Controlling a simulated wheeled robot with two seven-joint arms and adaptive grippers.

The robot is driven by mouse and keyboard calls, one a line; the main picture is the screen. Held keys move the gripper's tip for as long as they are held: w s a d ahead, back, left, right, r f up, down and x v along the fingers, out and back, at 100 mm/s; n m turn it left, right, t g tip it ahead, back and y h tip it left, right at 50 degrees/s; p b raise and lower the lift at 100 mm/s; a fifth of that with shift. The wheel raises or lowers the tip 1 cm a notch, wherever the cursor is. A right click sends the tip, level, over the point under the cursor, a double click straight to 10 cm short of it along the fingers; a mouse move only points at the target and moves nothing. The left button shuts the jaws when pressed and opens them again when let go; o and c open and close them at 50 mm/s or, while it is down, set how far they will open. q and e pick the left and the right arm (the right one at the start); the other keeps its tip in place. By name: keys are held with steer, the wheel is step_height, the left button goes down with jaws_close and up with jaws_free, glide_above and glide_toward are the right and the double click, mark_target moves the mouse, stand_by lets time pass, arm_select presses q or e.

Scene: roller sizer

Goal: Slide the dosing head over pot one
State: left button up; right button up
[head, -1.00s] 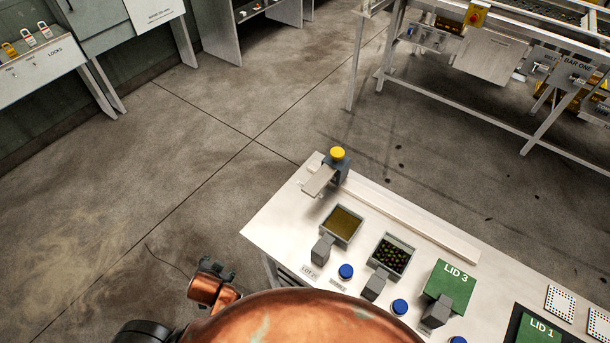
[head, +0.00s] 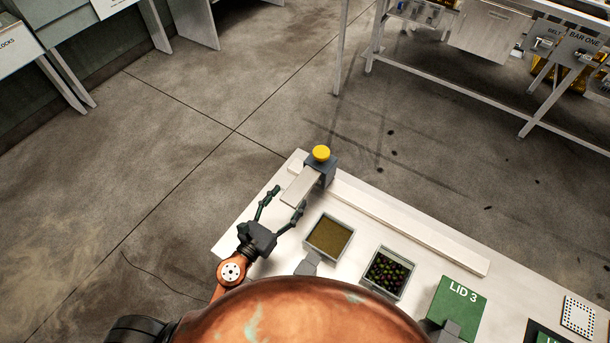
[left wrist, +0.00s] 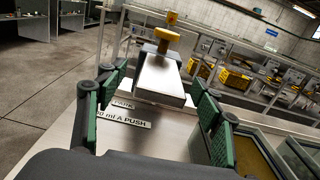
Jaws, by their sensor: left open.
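The dosing head (head: 318,172) is a dark grey block with a yellow knob and a flat pale arm, at the far left end of the rail on the table. In the left wrist view its flat arm (left wrist: 163,75) points towards me. My left gripper (head: 287,198) is open, its fingers on either side of the flat arm's near end; I cannot tell whether they touch it. An open pot of brown-yellow contents (head: 329,236) and an open pot of dark, speckled contents (head: 388,273) stand to the right. I read no pot numbers. My right gripper is not in view.
A pale rail (head: 410,228) runs along the table's far edge. A green LID 3 (head: 457,303) lies right of the pots. A label reading "PARK" and "ml A PUSH" (left wrist: 128,118) is on the table under the fingers. Floor surrounds the table's left end.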

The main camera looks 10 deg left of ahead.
mark_target(303, 183)
arm_select(q)
steer(key=shift+w+d+f, duration=0.15)
steer(key=shift+d+f, duration=0.15)
steer(key=shift+f, duration=0.05)
steer(key=shift+w, duration=0.25)
steer(key=shift+w+d+r+p, duration=0.2)
steer(key=shift+w+d, duration=0.1)
steer(key=shift+w, duration=0.2)
steer(key=shift+w+d+r+p, duration=0.15)
steer(key=shift+w+d, duration=0.1)
steer(key=shift+w, duration=0.25)
steer(key=x, duration=0.3)
steer(key=shift+w+d+f, duration=0.1)
steer(key=shift+w+f, duration=0.15)
steer(key=shift+w, duration=0.05)
steer(key=shift+w+d+p, duration=0.2)
steer(key=shift+w+p, duration=0.1)
steer(key=shift+w, duration=0.25)
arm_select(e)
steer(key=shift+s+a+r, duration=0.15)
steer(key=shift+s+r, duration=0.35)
arm_select(q)
steer(key=shift+c, duration=0.5)
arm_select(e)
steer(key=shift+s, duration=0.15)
